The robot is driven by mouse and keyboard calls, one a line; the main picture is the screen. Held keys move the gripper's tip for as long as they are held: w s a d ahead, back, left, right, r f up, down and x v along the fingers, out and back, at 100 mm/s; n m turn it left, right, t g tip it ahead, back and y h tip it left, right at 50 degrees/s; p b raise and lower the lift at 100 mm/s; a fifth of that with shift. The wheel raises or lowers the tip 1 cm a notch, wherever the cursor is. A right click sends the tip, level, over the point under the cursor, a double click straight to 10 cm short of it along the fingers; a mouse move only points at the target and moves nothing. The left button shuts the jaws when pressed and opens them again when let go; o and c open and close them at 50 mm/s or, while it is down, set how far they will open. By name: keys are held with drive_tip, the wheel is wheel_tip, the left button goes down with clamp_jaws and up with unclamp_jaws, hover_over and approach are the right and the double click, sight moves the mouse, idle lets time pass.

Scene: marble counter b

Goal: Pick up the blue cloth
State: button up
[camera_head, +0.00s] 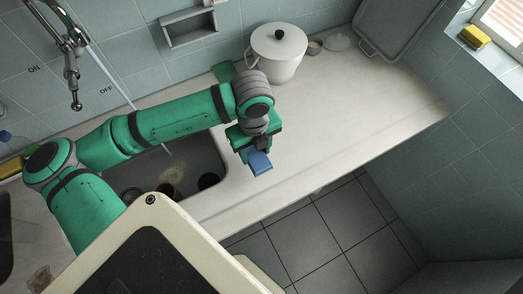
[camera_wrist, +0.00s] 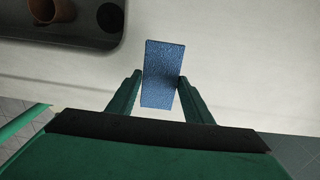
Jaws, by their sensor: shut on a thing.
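The blue cloth (camera_head: 260,163) is a small flat rectangular piece over the counter, just right of the sink. My gripper (camera_head: 253,149) points down at it and is shut on it. In the wrist view the cloth (camera_wrist: 163,62) stands out between the two green fingers of my gripper (camera_wrist: 159,82). Its far part sticks out beyond the fingertips. I cannot tell whether the cloth touches the counter or hangs a little above it.
The sink (camera_head: 215,160) with brown cups in it lies left of the gripper. A white lidded pot (camera_head: 277,58) stands at the back, by a small bowl and a glass lid (camera_head: 338,41). A tray (camera_head: 395,28) leans at the back right. The counter's right part is clear.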

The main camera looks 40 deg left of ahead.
drive_tip(key=s+a+r, duration=0.1)
drive_tip(key=s+r, duration=0.5)
drive_tip(key=s, duration=0.5)
drive_tip(key=shift+s+r, duration=0.25)
drive_tip(key=shift+r, duration=0.1)
drive_tip(key=shift+a, duration=0.1)
